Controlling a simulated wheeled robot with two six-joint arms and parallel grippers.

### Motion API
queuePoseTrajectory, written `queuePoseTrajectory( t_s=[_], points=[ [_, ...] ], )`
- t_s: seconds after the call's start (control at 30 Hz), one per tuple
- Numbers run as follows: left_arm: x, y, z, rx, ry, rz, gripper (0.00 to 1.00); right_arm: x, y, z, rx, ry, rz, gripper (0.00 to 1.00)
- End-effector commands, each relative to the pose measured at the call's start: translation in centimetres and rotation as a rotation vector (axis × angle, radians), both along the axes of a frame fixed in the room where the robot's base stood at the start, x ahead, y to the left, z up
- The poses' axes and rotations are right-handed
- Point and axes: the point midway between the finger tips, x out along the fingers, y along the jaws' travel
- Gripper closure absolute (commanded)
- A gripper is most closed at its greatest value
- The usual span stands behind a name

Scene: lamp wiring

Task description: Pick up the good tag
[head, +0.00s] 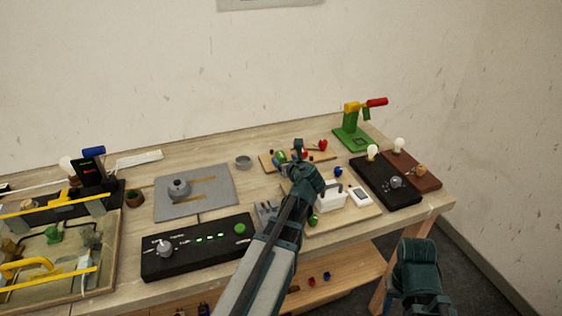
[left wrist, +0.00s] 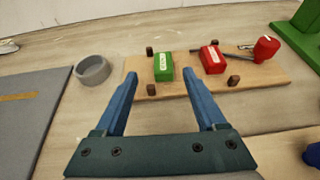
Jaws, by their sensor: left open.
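A green tag (left wrist: 163,67) with a white label lies on a small wooden board (left wrist: 258,84); the label is too small to read surely. A red tag (left wrist: 212,58) with a white label lies to its right. The green tag also shows in the head view (head: 282,157), partly beside my gripper. My left gripper (left wrist: 161,82) is open and empty, its two fingers pointing at the green tag, which lies just beyond and between the fingertips. In the head view my left gripper (head: 299,150) hangs over the board. My right gripper (head: 418,268) is low at the right, its jaws unclear.
Small dark posts stand on the board around the tags. A red-handled tool (left wrist: 266,48) lies at its right. A grey ring (left wrist: 93,70) and a grey plate (head: 215,198) are to the left. A green stand (head: 352,138) is at the back right; a black control box (head: 200,249) is in front.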

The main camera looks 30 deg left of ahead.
Motion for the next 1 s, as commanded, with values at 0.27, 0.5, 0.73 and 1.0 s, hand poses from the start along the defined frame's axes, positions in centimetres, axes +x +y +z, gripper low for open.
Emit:
queuePoseTrajectory(
  t_s=[0.27,0.5,0.73,1.0],
  points=[
    [0.9,1.0,-0.5,0.000,-0.001,-0.001,0.28,0.0,0.0,-0.5,0.000,0.000,0.000,0.50],
    [1.9,1.7,-0.8,0.000,0.000,0.000,0.28,0.0,0.0,-0.8,0.000,0.000,0.000,0.50],
    [4.4,3.8,-1.8,0.000,0.000,0.001,0.28,0.0,0.0,-1.8,0.000,0.000,0.000,0.50],
    [4.7,4.4,-1.9,0.000,0.000,0.000,0.28,0.0,0.0,-1.9,0.000,0.000,0.000,0.50]
  ],
)
